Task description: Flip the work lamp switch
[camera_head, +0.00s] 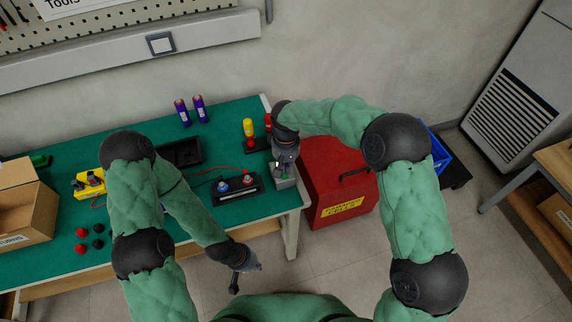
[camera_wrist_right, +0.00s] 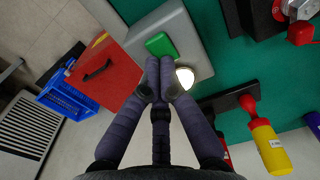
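A grey box (camera_wrist_right: 178,28) with a green rocker switch (camera_wrist_right: 161,45) and a round white lamp (camera_wrist_right: 185,78) that looks lit shows in the wrist view. In the head view the grey box (camera_head: 285,182) stands at the right end of the green bench, mostly under my right gripper (camera_head: 283,168). My right gripper (camera_wrist_right: 160,70) is shut and empty. Its fingertips are together at the near edge of the green switch; whether they touch it I cannot tell. My left gripper (camera_head: 246,268) hangs in front of the bench, apart from everything; its finger opening is unclear.
A black block with terminals (camera_head: 236,189) lies left of the grey box. Yellow- and red-handled tools (camera_head: 249,129) stand behind it. A red cabinet (camera_head: 336,178) is right of the bench. A square switch plate (camera_head: 160,43) is on the wall rail. A cardboard box (camera_head: 24,208) sits far left.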

